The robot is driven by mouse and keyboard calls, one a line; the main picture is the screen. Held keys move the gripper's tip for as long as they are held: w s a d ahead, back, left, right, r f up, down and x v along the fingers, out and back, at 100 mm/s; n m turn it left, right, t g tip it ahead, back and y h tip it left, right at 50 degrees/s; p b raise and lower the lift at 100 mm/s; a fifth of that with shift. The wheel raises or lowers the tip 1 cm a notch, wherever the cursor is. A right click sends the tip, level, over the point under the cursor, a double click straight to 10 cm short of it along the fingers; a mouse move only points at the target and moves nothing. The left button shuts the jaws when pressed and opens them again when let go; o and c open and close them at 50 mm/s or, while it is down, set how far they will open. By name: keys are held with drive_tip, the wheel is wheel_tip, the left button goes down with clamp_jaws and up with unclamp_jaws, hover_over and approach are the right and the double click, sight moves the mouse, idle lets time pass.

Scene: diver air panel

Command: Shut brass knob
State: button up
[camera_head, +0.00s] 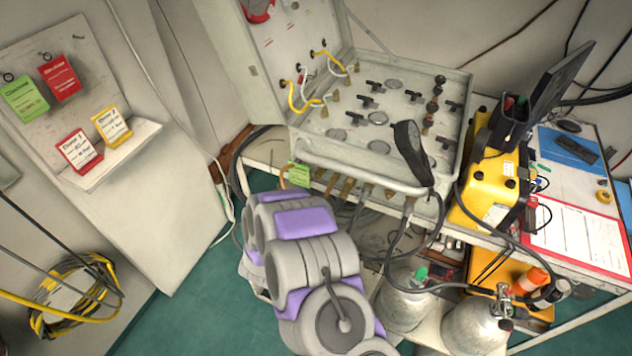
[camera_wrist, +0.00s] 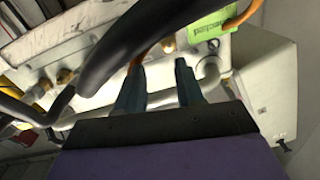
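The air panel (camera_head: 350,135) is an open grey case on a bench, with black valve handles and small brass knobs (camera_head: 325,112) on its face. Brass fittings (camera_head: 347,187) line its front edge. In the wrist view, brass fittings (camera_wrist: 66,76) also show, one beyond the fingertips. I cannot tell which brass piece is the task's knob. My gripper (camera_wrist: 159,66) has its two dark fingers apart, with nothing seen held between them. It faces the panel's front edge, near a green tag (camera_wrist: 208,26). In the head view my arm hides the gripper; the green tag (camera_head: 299,175) shows just beyond it.
A thick black hose (camera_wrist: 130,45) crosses close before the wrist camera. A yellow case (camera_head: 490,190) stands right of the panel, gas cylinders (camera_head: 475,325) below. Teal floor (camera_head: 200,310) is clear at left.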

drive_tip(key=a+b+v, duration=0.1)
drive_tip(key=b+v, duration=0.3)
drive_tip(key=v, duration=0.8)
drive_tip(key=shift+s+a+f, duration=0.15)
idle(0.8)
drive_tip(key=shift+b, duration=0.3)
